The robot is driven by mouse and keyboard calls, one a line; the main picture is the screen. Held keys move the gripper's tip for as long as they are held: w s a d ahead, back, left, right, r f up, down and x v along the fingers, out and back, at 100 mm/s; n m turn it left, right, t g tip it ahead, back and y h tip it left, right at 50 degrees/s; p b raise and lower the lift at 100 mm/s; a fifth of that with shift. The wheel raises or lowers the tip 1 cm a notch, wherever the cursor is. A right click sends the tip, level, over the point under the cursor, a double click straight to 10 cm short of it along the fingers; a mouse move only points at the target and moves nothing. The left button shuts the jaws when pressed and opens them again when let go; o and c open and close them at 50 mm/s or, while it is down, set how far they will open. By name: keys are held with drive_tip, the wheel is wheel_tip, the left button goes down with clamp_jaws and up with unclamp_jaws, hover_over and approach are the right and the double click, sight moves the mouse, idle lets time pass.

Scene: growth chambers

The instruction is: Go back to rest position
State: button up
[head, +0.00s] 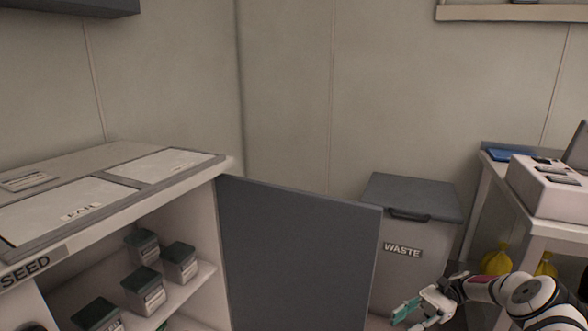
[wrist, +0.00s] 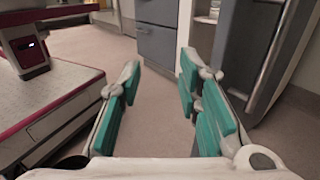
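My gripper (head: 415,312) is low at the right of the head view, in front of the waste bin. In the wrist view my gripper (wrist: 155,105) has its two green-padded fingers spread wide apart, with only floor between them. It is open and holds nothing. My white arm (head: 515,292) reaches in from the lower right corner of the head view.
A seed cabinet (head: 228,168) stands at left with its dark door (head: 300,255) swung open; several lidded boxes sit inside. A grey waste bin (head: 415,255) stands behind my gripper. A table (head: 545,228) with a device is at right. Floor (wrist: 150,110) between my fingers is clear.

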drive_tip(key=s+a+r+n+h, duration=0.1)
drive_tip(key=a+r+n+h, duration=0.2)
drive_tip(key=r, duration=0.5)
drive_tip(key=s+a+r+n+h, duration=0.1)
drive_tip(key=a+r+h, duration=0.25)
drive_tip(key=r, duration=0.45)
drive_tip(key=s+a+r+n+t+h, duration=0.1)
drive_tip(key=s+a+r+n+h, duration=0.2)
drive_tip(key=s+r+h, duration=0.5)
drive_tip(key=s+r+n+t, duration=0.15)
drive_tip(key=s+r, duration=0.25)
drive_tip(key=s, duration=0.4)
drive_tip(key=s+r+n+t, duration=0.15)
drive_tip(key=s+r, duration=0.25)
drive_tip(key=s, duration=0.5)
drive_tip(key=s+f+n+t+h, duration=0.2)
drive_tip(key=s+f+t, duration=0.2)
drive_tip(key=s, duration=0.7)
wheel_tip(320, 180, up, 38)
drive_tip(key=t+p, duration=0.4)
drive_tip(key=p, duration=3.2)
drive_tip(key=shift+d+n, duration=0.3)
drive_tip(key=shift+d, duration=0.1)
